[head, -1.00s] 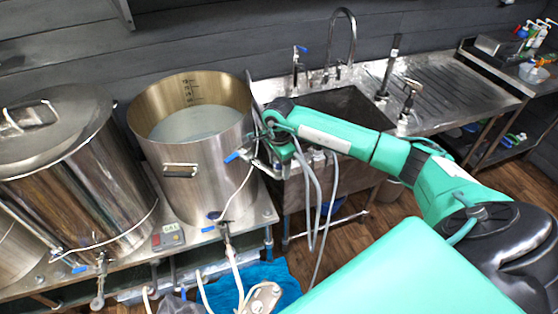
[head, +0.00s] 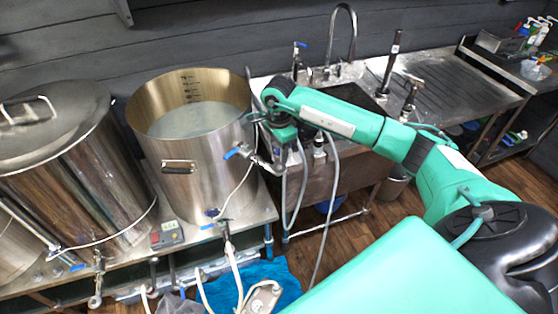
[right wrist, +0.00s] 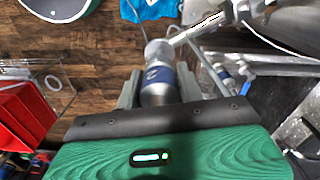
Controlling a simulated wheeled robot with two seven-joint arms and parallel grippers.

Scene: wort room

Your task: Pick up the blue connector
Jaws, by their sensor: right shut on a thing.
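The blue connector (right wrist: 159,86), a silvery metal cylinder with a blue band, sits between the two fingers of my right gripper (right wrist: 158,78) in the right wrist view. The gripper is shut on it. In the head view my right gripper (head: 257,117) is small, beside the right rim of the open steel pot (head: 182,180). I cannot make out the connector in that view. A metal tube runs from the connector's far end in the wrist view. My left gripper is in neither view.
A blue-handled valve (head: 236,152) sticks out at the pot's right side. A lidded steel kettle (head: 75,185) stands to the left. The sink unit (head: 440,85) is behind my right arm. Hoses (head: 330,200) hang below the arm. A red bin (right wrist: 22,118) shows in the wrist view.

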